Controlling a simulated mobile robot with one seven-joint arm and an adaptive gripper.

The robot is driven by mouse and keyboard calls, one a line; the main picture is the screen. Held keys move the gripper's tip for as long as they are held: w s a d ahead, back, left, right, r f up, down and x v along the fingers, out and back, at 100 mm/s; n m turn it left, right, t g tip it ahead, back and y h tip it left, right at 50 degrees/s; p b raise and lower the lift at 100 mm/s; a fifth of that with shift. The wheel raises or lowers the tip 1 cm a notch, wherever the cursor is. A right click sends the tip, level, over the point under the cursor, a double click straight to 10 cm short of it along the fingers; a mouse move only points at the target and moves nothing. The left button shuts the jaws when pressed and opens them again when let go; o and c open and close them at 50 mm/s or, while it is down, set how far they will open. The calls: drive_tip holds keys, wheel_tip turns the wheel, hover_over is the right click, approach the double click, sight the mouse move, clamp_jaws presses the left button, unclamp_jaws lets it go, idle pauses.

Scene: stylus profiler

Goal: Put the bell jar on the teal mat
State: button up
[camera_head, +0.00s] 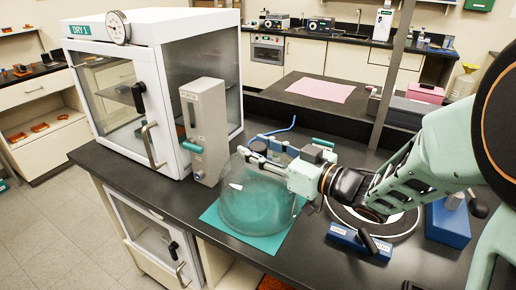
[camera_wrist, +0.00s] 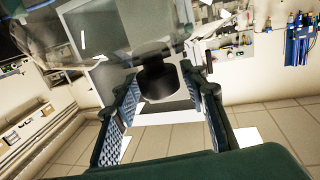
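The bell jar (camera_head: 252,205) is a clear glass dome over the teal mat (camera_head: 273,245) on the dark bench. Its lower rim appears within the mat's outline; I cannot tell whether it touches the mat or hangs just above it. My gripper (camera_head: 254,157) reaches in from the right at the top of the dome. The glass (camera_wrist: 110,28) fills the upper part of that view.
A white dry cabinet (camera_head: 160,85) and a grey purge box (camera_head: 204,130) stand left of the jar. Blue-and-teal equipment (camera_head: 320,150) stands behind. The bench's front edge is close to the mat.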

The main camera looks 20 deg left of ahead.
drive_tip(key=shift+o, duration=0.4)
drive_tip(key=shift+r, duration=0.1)
drive_tip(key=shift+r+p, duration=0.2)
drive_tip(key=shift+p, duration=0.1)
drive_tip(key=v, duration=1.2)
drive_tip(key=shift+w+f, duration=0.1)
drive_tip(key=shift+f, duration=0.05)
